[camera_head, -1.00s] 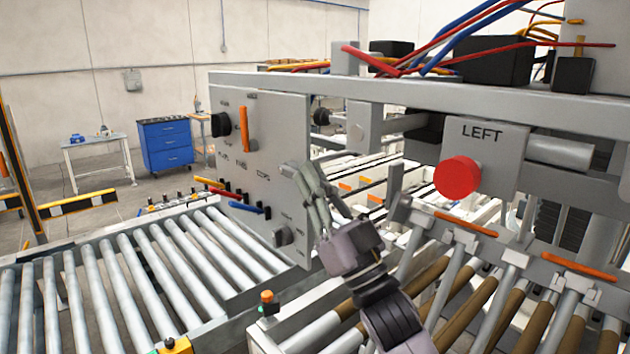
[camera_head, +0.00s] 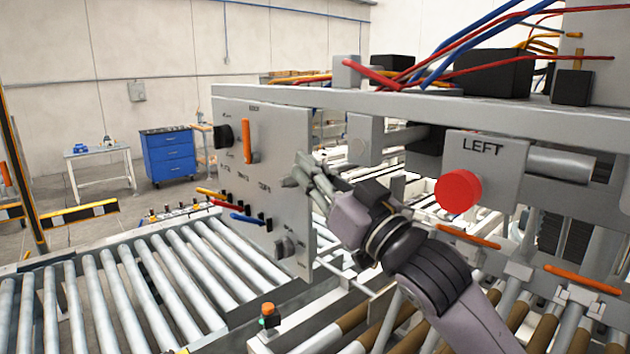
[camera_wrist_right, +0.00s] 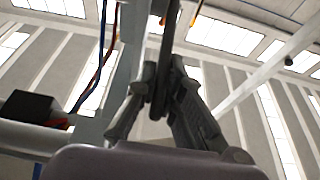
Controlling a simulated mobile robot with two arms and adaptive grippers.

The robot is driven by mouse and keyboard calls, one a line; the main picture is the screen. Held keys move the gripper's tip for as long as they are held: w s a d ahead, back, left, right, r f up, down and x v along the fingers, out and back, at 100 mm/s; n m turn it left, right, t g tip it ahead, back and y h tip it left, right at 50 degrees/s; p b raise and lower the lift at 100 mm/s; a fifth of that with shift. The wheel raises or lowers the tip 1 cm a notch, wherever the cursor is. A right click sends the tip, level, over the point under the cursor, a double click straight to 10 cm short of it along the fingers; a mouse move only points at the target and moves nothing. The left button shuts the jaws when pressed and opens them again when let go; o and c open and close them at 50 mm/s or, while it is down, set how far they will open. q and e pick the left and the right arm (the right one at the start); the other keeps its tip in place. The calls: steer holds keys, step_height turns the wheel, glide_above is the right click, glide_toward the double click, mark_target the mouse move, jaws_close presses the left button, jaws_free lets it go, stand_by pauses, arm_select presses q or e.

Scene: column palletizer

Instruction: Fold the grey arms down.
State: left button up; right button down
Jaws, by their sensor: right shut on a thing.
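A grey control panel (camera_head: 258,130) faces left, with an orange lever (camera_head: 246,141), a black knob (camera_head: 223,133) and several coloured levers low down. My right gripper (camera_head: 300,178) is at the panel's right edge, its fingers closed around a small grey part (camera_head: 289,183) that is mostly hidden by them. In the right wrist view the gripper (camera_wrist_right: 163,75) closes on a dark, thin, upright thing (camera_wrist_right: 165,55). A grey knob (camera_head: 287,247) sits lower on the panel. I cannot tell which parts are the grey arms. My left gripper is not in view.
A grey beam (camera_head: 420,98) with loose wires runs above my right arm. A red button (camera_head: 458,191) sits on a box marked LEFT. A roller conveyor (camera_head: 120,290) lies at left, with brown-and-grey rollers below right. Floor is free by the blue cabinet (camera_head: 167,155).

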steer(key=shift+r, duration=0.4)
steer(key=c, duration=1.7)
jaws_free()
steer(key=shift+f, duration=0.1)
steer(key=shift+w, duration=0.1)
steer(key=shift+f, duration=0.15)
